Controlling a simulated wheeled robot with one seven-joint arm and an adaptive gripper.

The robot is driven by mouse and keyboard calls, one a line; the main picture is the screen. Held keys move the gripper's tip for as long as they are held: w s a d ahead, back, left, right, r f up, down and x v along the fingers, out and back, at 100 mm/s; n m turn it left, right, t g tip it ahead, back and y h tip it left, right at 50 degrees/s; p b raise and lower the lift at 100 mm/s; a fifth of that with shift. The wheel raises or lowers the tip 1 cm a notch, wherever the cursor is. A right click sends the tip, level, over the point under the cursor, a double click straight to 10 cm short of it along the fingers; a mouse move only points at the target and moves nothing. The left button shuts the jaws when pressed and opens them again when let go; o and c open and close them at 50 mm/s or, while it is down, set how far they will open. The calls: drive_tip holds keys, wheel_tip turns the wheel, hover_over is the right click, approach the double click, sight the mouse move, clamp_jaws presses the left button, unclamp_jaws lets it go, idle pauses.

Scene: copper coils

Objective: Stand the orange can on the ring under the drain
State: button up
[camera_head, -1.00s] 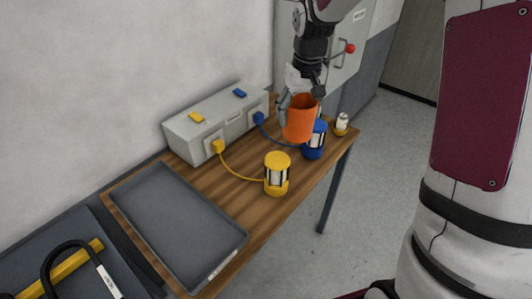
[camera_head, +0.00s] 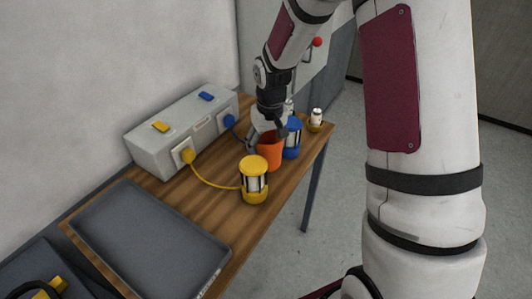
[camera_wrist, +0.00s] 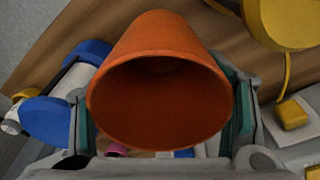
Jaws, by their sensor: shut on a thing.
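The orange can (camera_head: 270,153) is in my gripper (camera_head: 267,140), low over the wooden table between the yellow and blue lanterns. I cannot tell whether its bottom touches the table. In the wrist view the can (camera_wrist: 160,45) fills the middle, its open mouth facing the camera. The fingers of my gripper (camera_wrist: 164,118) close on it from both sides. I cannot make out a ring or a drain in either view.
The yellow lantern (camera_head: 254,183) stands close in front of the can, the blue lantern (camera_head: 292,140) close behind it. Cables run from a grey box (camera_head: 150,150). A grey tray (camera_head: 150,235) lies at the near end. A small white-and-yellow item (camera_head: 315,120) stands at the far corner.

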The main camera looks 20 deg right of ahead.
drive_tip(key=shift+f, duration=1.55)
drive_tip(key=shift+f, duration=0.15)
drive_tip(key=o, duration=1.3)
drive_tip(key=shift+c, duration=0.2)
